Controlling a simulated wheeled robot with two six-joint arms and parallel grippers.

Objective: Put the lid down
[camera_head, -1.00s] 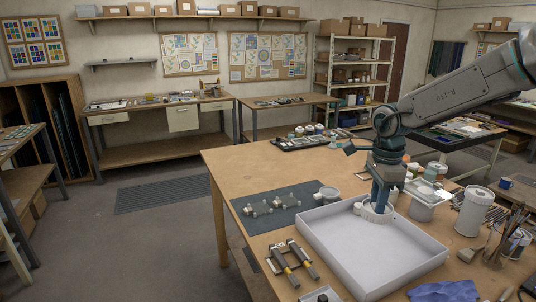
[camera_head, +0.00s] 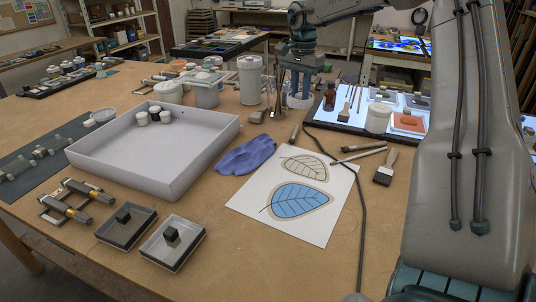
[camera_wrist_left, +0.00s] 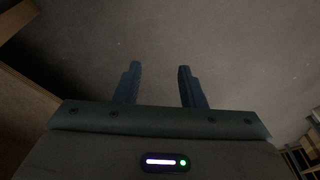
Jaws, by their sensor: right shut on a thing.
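My right gripper (camera_head: 299,88) points down at the back of the table, beyond the leaf drawing. It is shut on a pale round lid (camera_head: 299,101), which is mostly hidden by the fingers and seems to be at or just above the tabletop. A brown bottle (camera_head: 330,97) stands just to its right and a tall white canister (camera_head: 250,80) to its left. In the left wrist view my left gripper (camera_wrist_left: 157,88) is open and empty over bare grey floor; it is not in the head view.
A white tray (camera_head: 190,165) holds small pots. White jars (camera_head: 206,93) and upright brushes (camera_head: 276,95) crowd the back. A leaf drawing (camera_head: 300,195), blue cloth (camera_head: 244,155) and brush (camera_head: 386,167) lie in front.

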